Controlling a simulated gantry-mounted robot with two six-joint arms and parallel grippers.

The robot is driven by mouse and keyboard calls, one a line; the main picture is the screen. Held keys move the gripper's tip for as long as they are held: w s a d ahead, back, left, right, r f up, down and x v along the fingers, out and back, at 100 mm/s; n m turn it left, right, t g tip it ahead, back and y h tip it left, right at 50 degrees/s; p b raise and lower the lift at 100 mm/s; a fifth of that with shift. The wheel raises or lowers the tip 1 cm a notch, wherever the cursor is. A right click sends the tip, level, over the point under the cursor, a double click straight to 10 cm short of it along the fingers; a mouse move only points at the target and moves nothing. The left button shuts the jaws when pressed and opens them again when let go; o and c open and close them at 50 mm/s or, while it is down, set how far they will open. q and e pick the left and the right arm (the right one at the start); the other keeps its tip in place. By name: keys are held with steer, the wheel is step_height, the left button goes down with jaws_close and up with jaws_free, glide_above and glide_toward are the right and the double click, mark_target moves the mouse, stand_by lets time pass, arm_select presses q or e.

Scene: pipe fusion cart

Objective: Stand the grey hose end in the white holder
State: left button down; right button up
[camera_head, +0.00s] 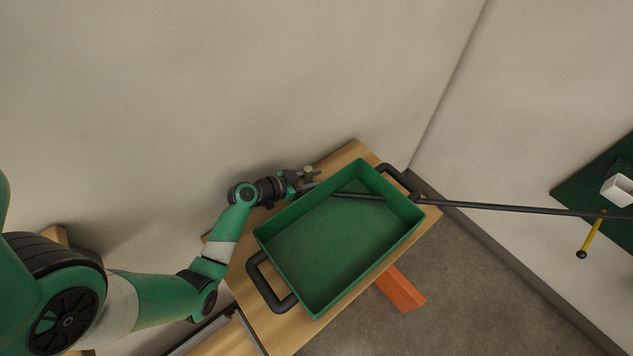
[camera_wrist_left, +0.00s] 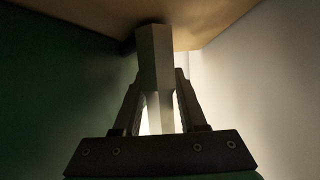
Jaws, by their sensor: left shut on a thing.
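My left gripper (camera_head: 306,181) is beside the far left wall of the green tray. In the left wrist view its two fingers (camera_wrist_left: 158,100) are shut on a grey, faceted hose end (camera_wrist_left: 154,55), which sticks out past the fingertips. A long dark hose (camera_head: 500,207) runs from near this gripper across the tray and off to the right edge of the head view. The white holder (camera_head: 617,190) is at the far right on a dark green surface (camera_head: 580,193), well away from my left gripper. My right gripper is not in view.
The green tray (camera_head: 325,245) with black handles stands on a wooden bench (camera_head: 250,310). An orange block (camera_head: 400,289) shows beyond the bench edge. A yellow rod with a dark end (camera_head: 590,238) is below the holder. A pale wall is behind the gripper.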

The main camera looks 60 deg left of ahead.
mark_target(304, 182)
arm_select(q)
steer(key=shift+f, duration=0.15)
steer(key=shift+f, duration=0.15)
steer(key=shift+c, duration=2.3)
jaws_free()
steer(key=shift+s+r, duration=0.15)
steer(key=shift+r, duration=0.15)
steer(key=p+v, duration=0.6)
steer(key=shift+s+r+p, duration=0.15)
steer(key=shift+r+p, duration=0.25)
steer(key=shift+s+f+p, duration=0.15)
steer(key=shift+s+p, duration=0.2)
steer(key=shift+s, duration=0.05)
steer(key=shift+f, duration=0.1)
